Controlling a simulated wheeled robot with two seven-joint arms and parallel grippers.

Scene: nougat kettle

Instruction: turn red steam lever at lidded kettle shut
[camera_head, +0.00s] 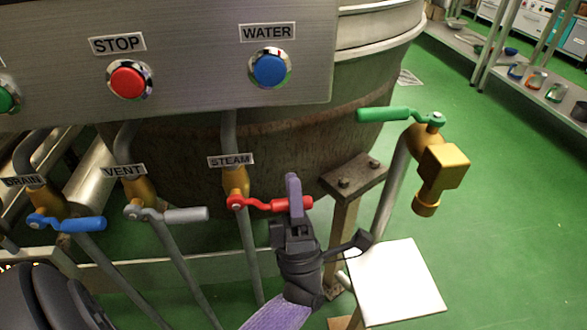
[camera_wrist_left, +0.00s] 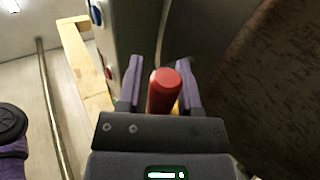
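The red steam lever (camera_head: 271,205) sits on a brass valve under the STEAM label (camera_head: 231,161). Its handle points to the right, across the upright pipe. My left gripper (camera_head: 294,192) is at the outer end of the handle, with one purple finger in front of it. In the left wrist view the red handle end (camera_wrist_left: 163,92) lies between the two purple fingers. A small gap shows on its left side, and the right finger is very close to it. The fingers look open around the handle. My right gripper is not in view. The kettle (camera_head: 375,60) stands behind the panel.
The grey vent lever (camera_head: 182,214) and blue drain lever (camera_head: 82,224) are to the left. A green lever (camera_head: 385,114) on a brass tap (camera_head: 442,165) is to the right. The control panel (camera_head: 200,60) hangs above. A metal post bracket (camera_head: 352,180) stands close right of my gripper.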

